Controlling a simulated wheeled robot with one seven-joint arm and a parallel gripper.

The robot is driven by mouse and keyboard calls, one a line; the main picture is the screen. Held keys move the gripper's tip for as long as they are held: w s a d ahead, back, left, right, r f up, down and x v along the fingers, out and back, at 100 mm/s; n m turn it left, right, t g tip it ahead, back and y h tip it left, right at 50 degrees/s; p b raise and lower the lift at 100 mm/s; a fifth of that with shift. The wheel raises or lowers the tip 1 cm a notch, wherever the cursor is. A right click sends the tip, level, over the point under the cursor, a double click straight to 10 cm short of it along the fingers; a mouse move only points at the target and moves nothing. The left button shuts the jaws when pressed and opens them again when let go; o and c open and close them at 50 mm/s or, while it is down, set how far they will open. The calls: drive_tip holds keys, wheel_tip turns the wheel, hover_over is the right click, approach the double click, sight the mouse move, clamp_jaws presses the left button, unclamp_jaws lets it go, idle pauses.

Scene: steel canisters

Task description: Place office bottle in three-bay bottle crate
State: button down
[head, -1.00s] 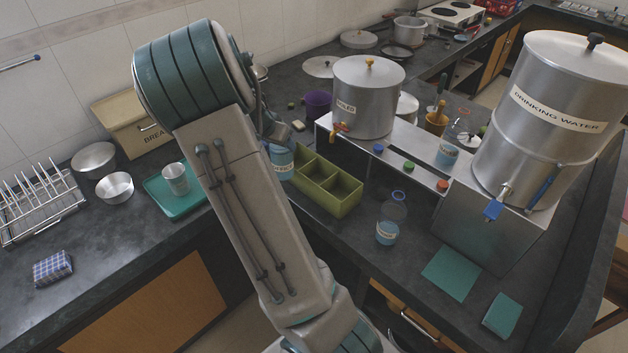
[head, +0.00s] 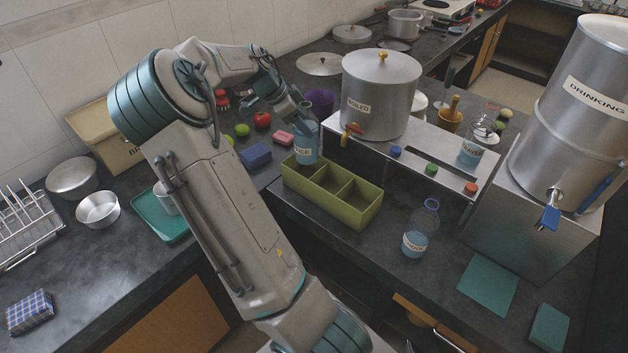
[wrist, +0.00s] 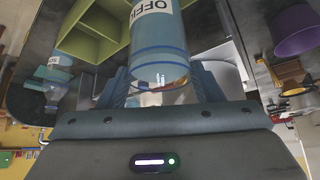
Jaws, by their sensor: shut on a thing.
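The office bottle (head: 306,143) is blue and clear with a white label, partly readable as "OFFI" in the wrist view (wrist: 160,45). My gripper (head: 301,107) is shut on its upper part, and both fingers show beside it in the wrist view (wrist: 162,88). The bottle hangs nearly upright. In the head view its base overlaps the left bay of the green three-bay crate (head: 333,208); I cannot tell whether it is above or inside that bay. The crate also shows in the wrist view (wrist: 72,43), left of the bottle. The middle and right bays look empty.
A labelled blue bottle (head: 415,244) stands right of the crate. Another bottle (head: 471,152) is on the steel stand beyond. The "BOILED" canister (head: 380,98) and purple cup (head: 319,101) are close behind. A blue block (head: 256,156) and pink block (head: 284,138) lie left.

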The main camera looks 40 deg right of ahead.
sight(301, 148)
drive_tip(key=f, duration=0.5)
drive_tip(key=shift+w+a+p, duration=0.1)
drive_tip(key=shift+a+p, duration=0.15)
drive_tip(key=shift+p, duration=0.15)
drive_tip(key=shift+f, duration=2.1)
drive_tip(key=shift+c, duration=2)
unclamp_jaws()
